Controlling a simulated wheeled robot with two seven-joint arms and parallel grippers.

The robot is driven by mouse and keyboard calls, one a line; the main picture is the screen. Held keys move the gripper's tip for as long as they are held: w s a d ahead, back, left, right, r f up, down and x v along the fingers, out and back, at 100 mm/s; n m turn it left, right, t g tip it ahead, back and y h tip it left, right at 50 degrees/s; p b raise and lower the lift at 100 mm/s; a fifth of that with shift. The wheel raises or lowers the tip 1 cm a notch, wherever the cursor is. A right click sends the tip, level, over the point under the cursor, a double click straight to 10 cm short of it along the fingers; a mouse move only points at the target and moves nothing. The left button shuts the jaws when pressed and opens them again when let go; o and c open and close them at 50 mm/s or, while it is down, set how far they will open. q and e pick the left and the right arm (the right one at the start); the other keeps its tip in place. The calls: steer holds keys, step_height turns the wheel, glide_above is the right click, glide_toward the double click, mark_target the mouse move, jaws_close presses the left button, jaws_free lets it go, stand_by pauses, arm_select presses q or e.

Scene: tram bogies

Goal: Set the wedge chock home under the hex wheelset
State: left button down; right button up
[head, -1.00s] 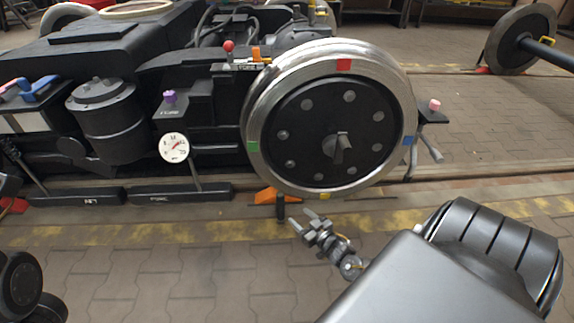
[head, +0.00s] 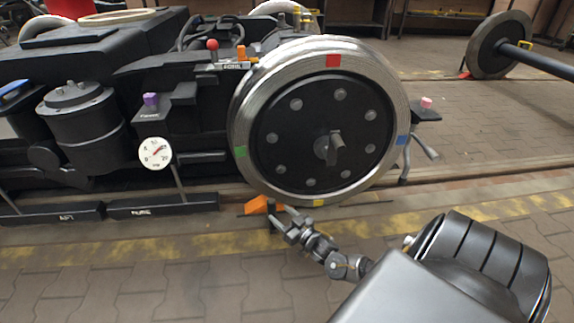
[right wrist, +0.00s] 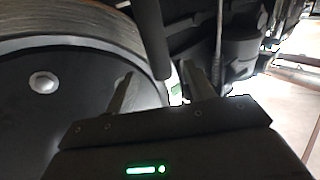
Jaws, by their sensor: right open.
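The wedge chock (head: 256,206) is a small orange wedge with a dark grip at its right end. It sits low at the left underside of the large near wheel (head: 291,125), by the rail. The wheel has a steel rim with coloured marks and a dark bolted disc; I take it for the hex wheelset. My right gripper (head: 284,216) is open, its fingertips close to the chock's grip; I cannot tell if they touch. In the right wrist view its two fingers (right wrist: 158,92) are apart beside the wheel (right wrist: 60,85), and the chock is not clearly visible. My left gripper is out of view.
The dark bogie frame (head: 95,55) fills the left, with a gauge (head: 155,153) and coloured knobs. Another wheelset (head: 499,45) stands at the back right with a red piece at its foot. The paved floor (head: 180,285) in front is clear.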

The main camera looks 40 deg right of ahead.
mark_target(275, 209)
steer(key=w+b, duration=0.3)
steer(key=w, duration=0.3)
steer(key=shift+w+d+f, duration=0.1)
steer(key=shift+w+f, duration=0.05)
steer(key=shift+w, duration=0.2)
steer(key=shift+w+b, duration=0.4)
steer(key=shift+w, duration=0.2)
jaws_close()
jaws_free()
